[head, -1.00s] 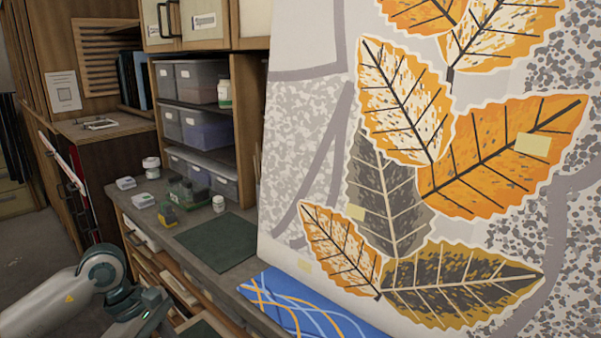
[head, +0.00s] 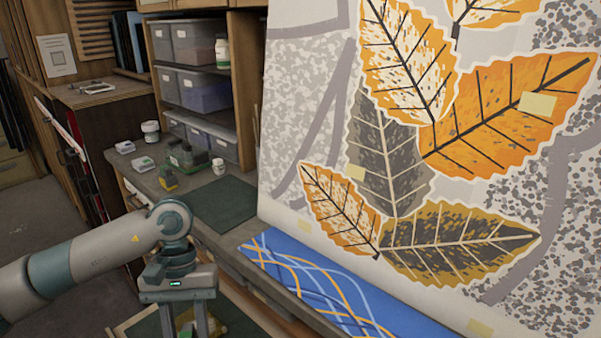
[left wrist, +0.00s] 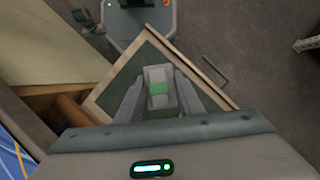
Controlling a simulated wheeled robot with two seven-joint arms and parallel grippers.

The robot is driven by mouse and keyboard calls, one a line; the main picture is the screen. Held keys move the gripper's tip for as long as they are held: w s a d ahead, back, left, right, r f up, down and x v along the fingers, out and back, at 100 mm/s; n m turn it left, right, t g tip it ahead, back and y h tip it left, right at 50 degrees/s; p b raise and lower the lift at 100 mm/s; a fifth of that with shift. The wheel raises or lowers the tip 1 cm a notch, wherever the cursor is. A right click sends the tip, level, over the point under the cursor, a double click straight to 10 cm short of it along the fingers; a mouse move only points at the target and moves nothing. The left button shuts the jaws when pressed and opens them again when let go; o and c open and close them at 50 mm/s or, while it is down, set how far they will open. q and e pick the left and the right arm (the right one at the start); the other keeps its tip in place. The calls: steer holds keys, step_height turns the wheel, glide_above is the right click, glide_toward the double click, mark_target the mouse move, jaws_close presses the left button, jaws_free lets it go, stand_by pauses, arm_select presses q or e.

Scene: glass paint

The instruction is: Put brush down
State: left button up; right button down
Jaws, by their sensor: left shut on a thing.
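My left gripper (head: 187,330) points down over an open wooden drawer or tray (left wrist: 205,72) with a dark green bottom. In the left wrist view its two fingers (left wrist: 158,105) are shut on a pale, block-like thing with a green band, which I take to be the brush (left wrist: 158,75). Its lower end and any bristles are hidden from this angle. I cannot tell whether it touches the green bottom. In the head view a small yellowish patch shows between the fingers at the bottom edge. My right gripper is not in view.
A grey bench holds a dark green mat (head: 215,203), small jars and bottles (head: 185,157), and a blue patterned sheet (head: 310,285). A large leaf-painted panel (head: 440,150) stands behind. Shelves with grey bins (head: 195,90) are at the back. Floor is clear at left.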

arm_select(q)
steer(key=shift+s+r+m+y, duration=0.15)
steer(key=shift+s+m+y, duration=0.15)
steer(key=shift+m, duration=0.5)
steer(key=x, duration=0.4)
steer(key=w+x, duration=0.1)
steer(key=x, duration=0.4)
steer(key=w+x, duration=0.1)
steer(key=x, duration=0.4)
steer(key=shift+f, duration=0.5)
